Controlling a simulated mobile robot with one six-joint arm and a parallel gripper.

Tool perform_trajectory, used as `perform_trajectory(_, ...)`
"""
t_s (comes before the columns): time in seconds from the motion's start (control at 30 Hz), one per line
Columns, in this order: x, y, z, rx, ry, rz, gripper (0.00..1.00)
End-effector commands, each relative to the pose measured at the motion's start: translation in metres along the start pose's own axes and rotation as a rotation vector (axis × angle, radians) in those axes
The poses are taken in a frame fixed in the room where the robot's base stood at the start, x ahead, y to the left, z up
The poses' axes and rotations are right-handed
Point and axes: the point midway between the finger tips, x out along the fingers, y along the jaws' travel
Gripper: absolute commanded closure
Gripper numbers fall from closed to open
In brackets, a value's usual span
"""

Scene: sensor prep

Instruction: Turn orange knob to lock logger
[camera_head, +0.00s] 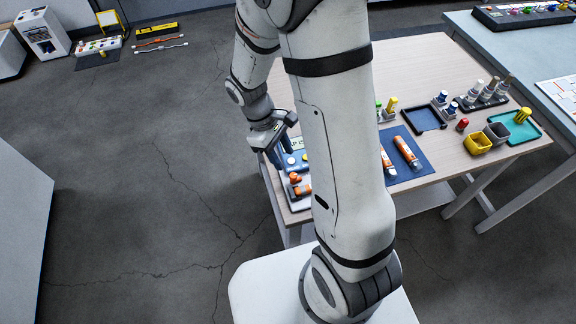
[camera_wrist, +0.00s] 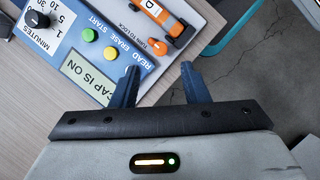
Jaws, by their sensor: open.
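In the wrist view the orange knob (camera_wrist: 157,47) sits beside the words "TURN TO LOCK" on a blue and white panel (camera_wrist: 150,75). An orange and white logger (camera_wrist: 165,18) marked "D" lies in the panel's holder beyond the knob. The panel's display (camera_wrist: 88,75) reads "CAP IS ON". My gripper (camera_wrist: 158,82) is open and empty, its two dark blue fingers apart, with the knob beyond the gap between them. In the head view my gripper (camera_head: 275,158) hangs over the panel at the table's left edge; the knob (camera_head: 295,177) shows just beside it.
Two more loggers (camera_head: 406,152) lie on a blue mat (camera_head: 424,170). A yellow bin (camera_head: 477,144) and a teal tray (camera_head: 530,133) stand farther right. Floor left of the table is clear.

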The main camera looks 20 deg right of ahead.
Motion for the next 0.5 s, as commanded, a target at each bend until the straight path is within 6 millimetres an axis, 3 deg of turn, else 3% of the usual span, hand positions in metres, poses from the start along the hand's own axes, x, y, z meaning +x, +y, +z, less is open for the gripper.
perform_trajectory(0.3, 0.050, -0.001, 0.001, 0.001, -0.001, -0.003, 0.59)
perform_trajectory(0.5, 0.062, -0.001, 0.001, 0.002, 0.000, -0.002, 0.59)
